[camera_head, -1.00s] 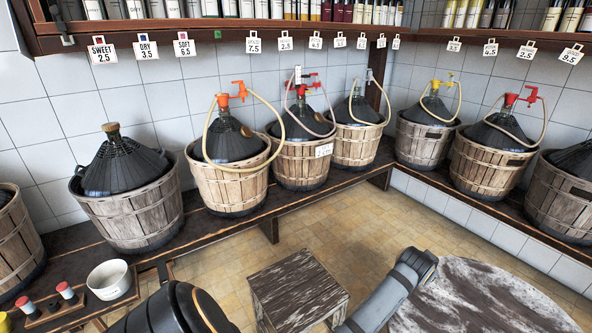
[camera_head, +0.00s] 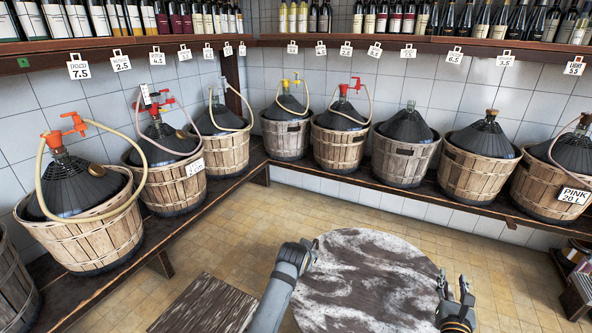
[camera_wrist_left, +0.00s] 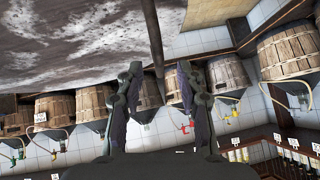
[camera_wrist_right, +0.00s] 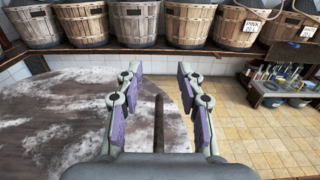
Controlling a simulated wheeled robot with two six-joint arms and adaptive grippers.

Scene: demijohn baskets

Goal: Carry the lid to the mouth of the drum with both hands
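A large round board with weathered brown and white paint, which I take to be the lid (camera_head: 360,275), lies low in the head view; what bears it is hidden. My left gripper (camera_head: 312,252) is at its upper left edge; in the left wrist view the fingers (camera_wrist_left: 159,75) are apart. My right gripper (camera_head: 455,287) is at its right edge, fingers spread. In the right wrist view a thin dark bar (camera_wrist_right: 158,125) stands between the open fingers (camera_wrist_right: 158,78), with gaps on both sides. A similar bar (camera_wrist_left: 152,35) shows in the left wrist view. I cannot make out the drum.
A square weathered stool top (camera_head: 205,305) is left of my left arm. Wooden benches (camera_head: 225,190) along both walls carry several basketed demijohns (camera_head: 340,140). Tiled floor (camera_head: 240,235) is clear between. A low shelf unit (camera_head: 575,290) stands at the right.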

